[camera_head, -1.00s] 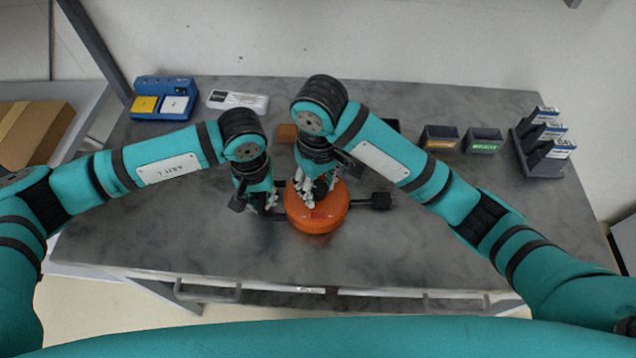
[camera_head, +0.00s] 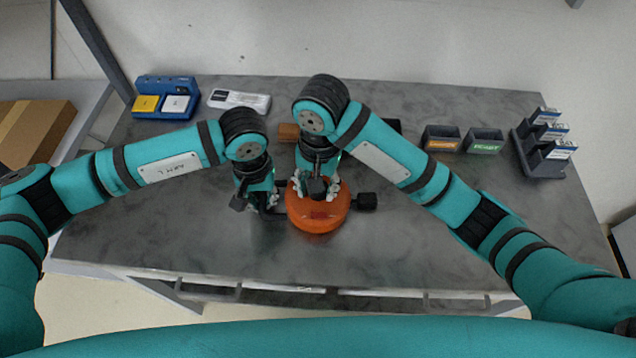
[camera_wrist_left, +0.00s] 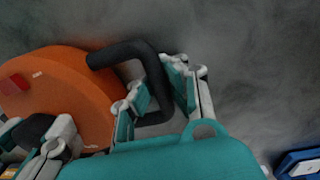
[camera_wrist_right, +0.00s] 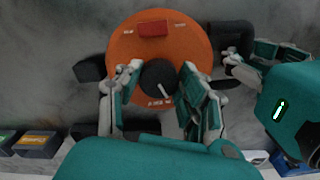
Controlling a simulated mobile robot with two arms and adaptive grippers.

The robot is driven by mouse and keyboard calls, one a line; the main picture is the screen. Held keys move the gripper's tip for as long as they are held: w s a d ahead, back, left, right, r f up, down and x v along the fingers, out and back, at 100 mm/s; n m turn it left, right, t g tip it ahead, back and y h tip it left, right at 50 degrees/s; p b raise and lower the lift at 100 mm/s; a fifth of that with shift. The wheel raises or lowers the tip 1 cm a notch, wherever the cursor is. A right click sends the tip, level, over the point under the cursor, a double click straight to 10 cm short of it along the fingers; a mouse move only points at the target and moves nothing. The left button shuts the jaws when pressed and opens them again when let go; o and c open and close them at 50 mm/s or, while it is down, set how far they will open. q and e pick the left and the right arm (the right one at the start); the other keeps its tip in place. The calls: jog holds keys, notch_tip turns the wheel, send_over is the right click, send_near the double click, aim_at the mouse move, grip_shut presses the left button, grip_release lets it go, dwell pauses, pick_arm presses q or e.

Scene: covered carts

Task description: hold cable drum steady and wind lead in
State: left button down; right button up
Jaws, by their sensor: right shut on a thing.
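The orange cable drum (camera_head: 320,217) lies flat near the middle of the cart top. My right gripper (camera_wrist_right: 160,90) is over the drum, shut on the dark round knob (camera_wrist_right: 158,76) on the drum's face. A black block (camera_head: 367,202), apparently the lead's end, is close to the drum's right side. Any lead between them is too small to make out. The knob is mostly hidden in the head view.
A blue box with yellow and white pads (camera_head: 166,98) and a white case (camera_head: 239,101) stand at back left. A brown block (camera_head: 288,132) is behind the drum. Two dark bins (camera_head: 441,138) and a rack (camera_head: 541,157) are at right. The front is clear.

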pick_arm(q)
jog(key=shift+s, duration=0.1)
pick_arm(e)
jog(key=shift+w+m, duration=0.1)
jog(key=shift+m, duration=2.1)
jog(key=o, duration=1.1)
jog(key=shift+o, duration=0.2)
jog(key=shift+r, duration=0.1)
notch_tip(320, 180, up, 12)
jog(key=shift+d, duration=0.15)
pick_arm(q)
jog(key=c, duration=1.4)
grip_release()
